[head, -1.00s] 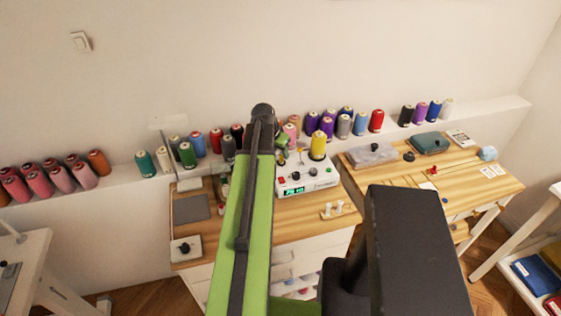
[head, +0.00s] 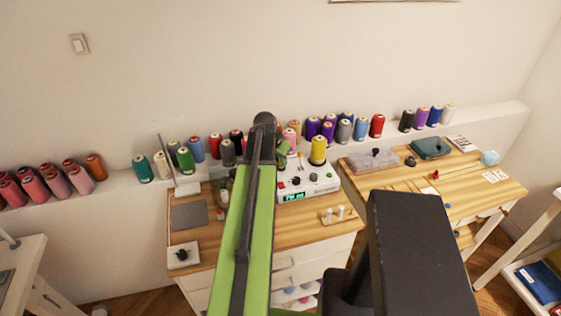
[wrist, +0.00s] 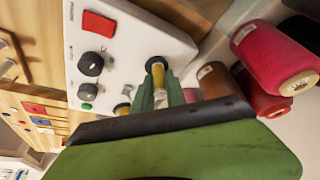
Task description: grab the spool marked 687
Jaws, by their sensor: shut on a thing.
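My gripper (wrist: 160,95) shows in the wrist view as two green fingers over the white control box (wrist: 128,30). They are closed around a slim yellow piece (wrist: 161,79) with a dark round top beyond it; what the piece belongs to is unclear. In the head view the gripper's green part (head: 283,149) shows beside my arm's tip, at the left of the white control box (head: 308,182). A yellow spool (head: 319,150) stands upright at that box, to the right of my gripper. No number 687 is legible on any spool.
Many coloured spools line the wall ledge, including a red one (head: 377,125) and a green one (head: 186,157). A blue-green case (head: 431,148) sits on the right table.

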